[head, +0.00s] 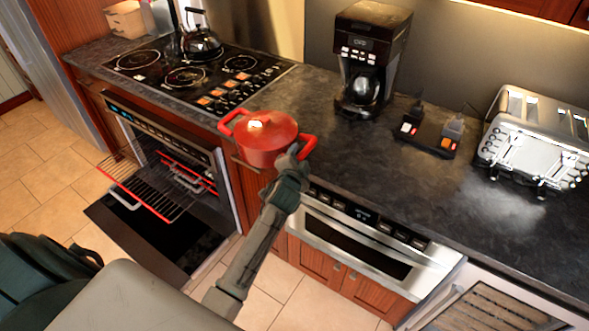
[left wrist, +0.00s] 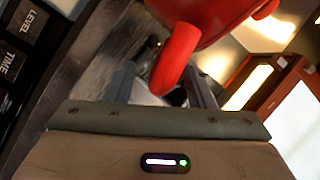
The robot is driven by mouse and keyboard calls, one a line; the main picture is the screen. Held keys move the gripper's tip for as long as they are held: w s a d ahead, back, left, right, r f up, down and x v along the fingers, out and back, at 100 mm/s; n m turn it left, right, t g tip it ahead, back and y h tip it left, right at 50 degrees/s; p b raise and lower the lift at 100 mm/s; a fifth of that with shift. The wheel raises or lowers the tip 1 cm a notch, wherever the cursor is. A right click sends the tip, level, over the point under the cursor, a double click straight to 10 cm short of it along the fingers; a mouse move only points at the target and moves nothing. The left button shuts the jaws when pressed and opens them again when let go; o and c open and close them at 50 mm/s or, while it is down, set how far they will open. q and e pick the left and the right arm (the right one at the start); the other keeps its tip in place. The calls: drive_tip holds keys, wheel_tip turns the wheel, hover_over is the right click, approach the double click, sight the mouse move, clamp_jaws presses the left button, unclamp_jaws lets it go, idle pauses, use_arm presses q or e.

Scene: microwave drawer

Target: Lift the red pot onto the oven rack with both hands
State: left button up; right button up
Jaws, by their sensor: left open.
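The red pot (head: 265,136) has a lid and two side handles. It is at the front edge of the dark counter, right of the cooktop. My left gripper (head: 297,152) is at the pot's right handle. In the left wrist view, the red handle (left wrist: 177,65) reaches between the open fingers of my left gripper (left wrist: 165,85), with the pot body (left wrist: 205,14) beyond. Whether the fingers touch the handle cannot be told. The oven rack (head: 143,190), with a red front edge, is pulled partly out of the open oven. My right gripper is not in view.
The oven door (head: 150,240) is folded down below the rack. A kettle (head: 200,42) stands on the cooktop (head: 160,75). A coffee maker (head: 366,60) and a toaster (head: 535,140) stand farther right. The counter (head: 300,95) between pot and coffee maker is clear.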

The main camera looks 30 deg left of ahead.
use_arm(q)
drive_tip(key=b+v, duration=0.2)
drive_tip(key=v, duration=0.7)
drive_tip(key=shift+s, duration=0.15)
drive_tip(key=shift+a, duration=0.1)
drive_tip(key=shift+c, duration=0.3)
